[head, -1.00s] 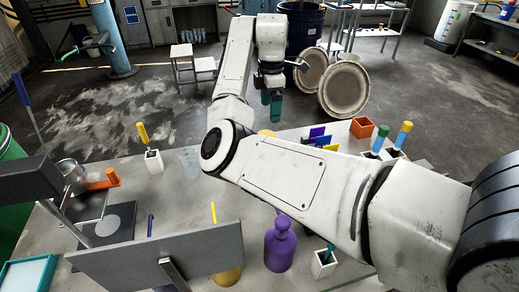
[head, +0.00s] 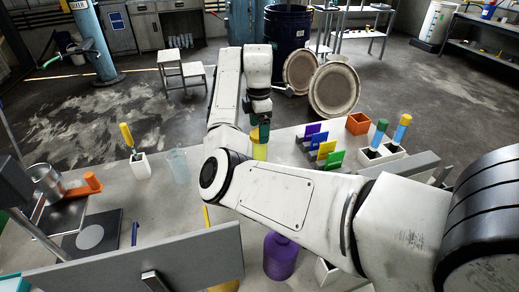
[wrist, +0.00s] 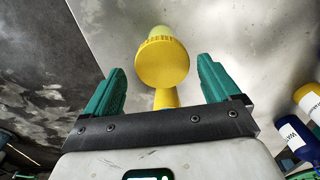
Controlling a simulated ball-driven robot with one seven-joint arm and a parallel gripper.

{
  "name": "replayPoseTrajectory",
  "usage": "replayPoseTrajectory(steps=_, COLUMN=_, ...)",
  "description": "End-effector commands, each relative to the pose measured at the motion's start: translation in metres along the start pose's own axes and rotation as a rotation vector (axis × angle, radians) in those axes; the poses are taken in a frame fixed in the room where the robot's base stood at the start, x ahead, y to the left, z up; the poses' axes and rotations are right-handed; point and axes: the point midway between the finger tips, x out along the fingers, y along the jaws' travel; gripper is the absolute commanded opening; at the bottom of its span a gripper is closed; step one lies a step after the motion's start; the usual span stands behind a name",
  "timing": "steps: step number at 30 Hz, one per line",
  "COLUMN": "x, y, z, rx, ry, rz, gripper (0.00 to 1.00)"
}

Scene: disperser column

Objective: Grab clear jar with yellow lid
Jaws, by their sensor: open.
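The jar with the yellow lid (wrist: 162,62) shows in the wrist view, lid toward the camera, with a pale yellow-green part (wrist: 161,31) above it in the picture. In the head view its yellow part (head: 259,151) shows on the table, partly hidden by my arm. My gripper (wrist: 160,66) is open. Its two green fingers stand left and right of the lid in the wrist view, with gaps on both sides. In the head view my gripper (head: 260,128) points down just above the yellow part. Contact cannot be seen.
A clear cup (head: 179,165) and a white holder (head: 140,166) stand left of my gripper. Coloured cards (head: 323,148) and an orange box (head: 358,124) are to the right. A purple bottle (head: 280,255) is nearer.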

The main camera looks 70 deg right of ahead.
Motion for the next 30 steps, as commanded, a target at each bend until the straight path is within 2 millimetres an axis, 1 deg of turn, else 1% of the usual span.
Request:
replayPoseTrajectory(steps=4, x=0.022, y=-0.003, z=0.001, rx=-0.001, ry=0.0, rz=-0.002, gripper=0.9)
replayPoseTrajectory(steps=8, x=0.036, y=-0.003, z=0.001, rx=-0.002, ry=0.0, rz=-0.002, gripper=0.9)
replayPoseTrajectory(steps=11, x=0.041, y=-0.003, z=0.001, rx=-0.002, ry=0.0, rz=-0.001, gripper=0.9)
replayPoseTrajectory(steps=17, x=0.041, y=-0.003, z=0.001, rx=-0.001, ry=-0.001, rz=0.0, gripper=0.9)
replayPoseTrajectory(steps=30, x=0.04, y=-0.003, z=0.001, rx=-0.001, ry=0.0, rz=0.0, gripper=0.47)
